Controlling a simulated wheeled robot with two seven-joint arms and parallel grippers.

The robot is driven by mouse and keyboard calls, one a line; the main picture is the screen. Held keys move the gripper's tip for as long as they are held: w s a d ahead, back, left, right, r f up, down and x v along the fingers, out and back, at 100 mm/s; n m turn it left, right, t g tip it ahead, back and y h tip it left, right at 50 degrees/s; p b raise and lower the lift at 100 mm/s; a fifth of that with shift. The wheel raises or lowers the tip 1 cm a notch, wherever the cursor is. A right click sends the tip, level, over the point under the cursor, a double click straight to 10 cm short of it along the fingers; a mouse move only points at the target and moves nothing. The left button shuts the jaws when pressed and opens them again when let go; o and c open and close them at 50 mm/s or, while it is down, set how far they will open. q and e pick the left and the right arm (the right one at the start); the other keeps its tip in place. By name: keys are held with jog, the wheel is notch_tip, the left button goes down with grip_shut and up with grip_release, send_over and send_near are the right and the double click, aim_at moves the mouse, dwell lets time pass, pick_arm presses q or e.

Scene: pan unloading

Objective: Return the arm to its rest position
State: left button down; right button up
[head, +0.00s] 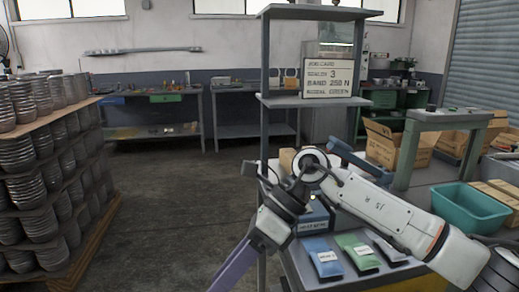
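My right arm (385,218) comes in from the lower right. It bends at a round joint in front of the shelf post, and its last links point down to the left. My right gripper (236,264) is at the lower middle, with a long purple-grey part reaching towards the bottom edge. Its fingertips are not clearly shown, so I cannot tell whether it is open or shut. No pan shows at it. My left arm and gripper are not in view.
Stacks of metal pans (40,180) stand in layers on the left. A grey shelf stand (315,103) bears a job card (328,79). Blue (323,257) and green (357,252) packets lie on a bench at lower right, near a teal tub (470,207). The middle floor is clear.

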jog(key=s+a+r+m+g+y, duration=0.1)
jog(key=s+a+r+m+y, duration=0.1)
jog(key=s+a+m+y, duration=0.5)
jog(key=w+d+f+m+t+y, duration=0.1)
jog(key=w+d+m+t+y, duration=0.2)
jog(key=m+t, duration=0.55)
jog(key=w+d+f+m+t+y, duration=0.2)
jog(key=w+m+t, duration=0.45)
jog(key=m, duration=0.25)
jog(key=s+d+f+m+t+h, duration=0.1)
jog(key=d+f+m+t+h, duration=0.2)
jog(key=d+f+m+h, duration=0.5)
jog(key=s+d+f+m+t+h, duration=0.1)
jog(key=d+f+m+t+h, duration=0.35)
jog(key=f+m, duration=0.6)
jog(key=s+d+f+m+g+h, duration=0.2)
jog(key=s+d+f, duration=0.4)
jog(key=s+f, duration=0.3)
jog(key=s+d+f+m+g+h, duration=0.3)
jog(key=s+d+f+m+g, duration=0.2)
jog(key=s+f, duration=0.4)
jog(key=shift+s+d+g, duration=0.35)
jog(key=shift+d+g, duration=0.3)
jog(key=shift+g, duration=0.4)
jog(key=shift+f, duration=0.1)
